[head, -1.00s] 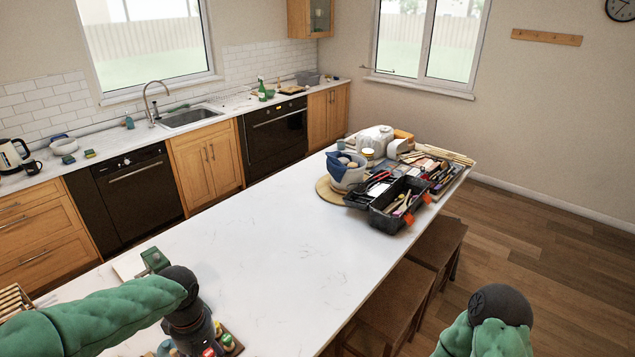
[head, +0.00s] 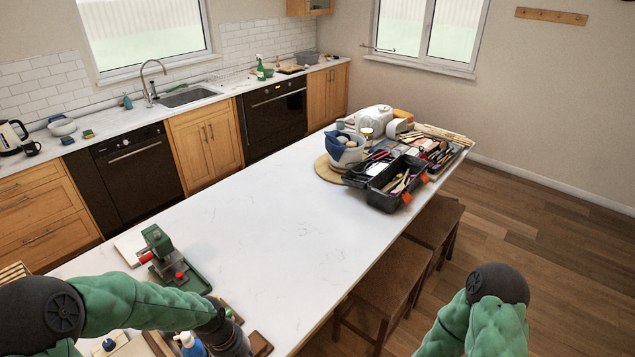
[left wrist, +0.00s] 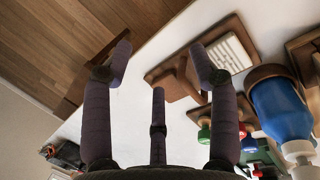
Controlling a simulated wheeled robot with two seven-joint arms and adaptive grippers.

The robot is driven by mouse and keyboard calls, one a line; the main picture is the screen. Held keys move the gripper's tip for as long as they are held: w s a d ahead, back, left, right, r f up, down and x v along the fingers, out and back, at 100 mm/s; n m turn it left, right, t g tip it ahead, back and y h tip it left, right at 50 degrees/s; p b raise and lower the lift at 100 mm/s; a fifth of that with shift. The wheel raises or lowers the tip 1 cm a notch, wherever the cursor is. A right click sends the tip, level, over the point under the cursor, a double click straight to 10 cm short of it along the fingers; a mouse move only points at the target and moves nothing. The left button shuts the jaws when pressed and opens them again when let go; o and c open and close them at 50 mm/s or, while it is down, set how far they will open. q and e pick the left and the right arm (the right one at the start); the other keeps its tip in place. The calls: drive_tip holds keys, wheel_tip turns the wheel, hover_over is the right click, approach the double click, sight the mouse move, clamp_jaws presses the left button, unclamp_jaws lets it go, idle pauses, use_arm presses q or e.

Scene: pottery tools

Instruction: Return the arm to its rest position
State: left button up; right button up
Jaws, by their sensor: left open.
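My left arm comes in at the lower left of the head view. Its dark wrist (head: 228,335) is low over the near end of the white counter, with the fingers out of sight below. In the left wrist view my left gripper (left wrist: 158,72) has its three fingers spread apart with nothing between them. A wooden block with a white ribbed panel (left wrist: 231,52) lies beyond the fingers to the right; whether a finger touches it I cannot tell. My right arm (head: 490,310) shows at the lower right of the head view, its gripper out of sight.
A blue bottle (left wrist: 280,108) is close on the right in the wrist view. A black toolbox (head: 385,190) and a bowl (head: 345,150) sit at the far end. The counter's middle (head: 250,215) is clear.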

use_arm(q)
drive_tip(key=s+d+f+m, duration=0.1)
drive_tip(key=s+d+f, duration=0.1)
drive_tip(key=s+f, duration=0.3)
drive_tip(key=s+d+f+m+h, duration=0.1)
drive_tip(key=s+d+f, duration=0.15)
drive_tip(key=f, duration=0.45)
drive_tip(key=s+d+f+m, duration=0.1)
drive_tip(key=s+d+f, duration=0.1)
drive_tip(key=s+f, duration=0.35)
wheel_tip(320, 180, down, 13)
drive_tip(key=w+d+m+b, duration=0.1)
drive_tip(key=w+b, duration=0.1)
drive_tip(key=b, duration=1.2)
drive_tip(key=shift+d+f+t, duration=0.15)
drive_tip(key=shift+d+t, duration=0.15)
drive_tip(key=shift+d, duration=0.1)
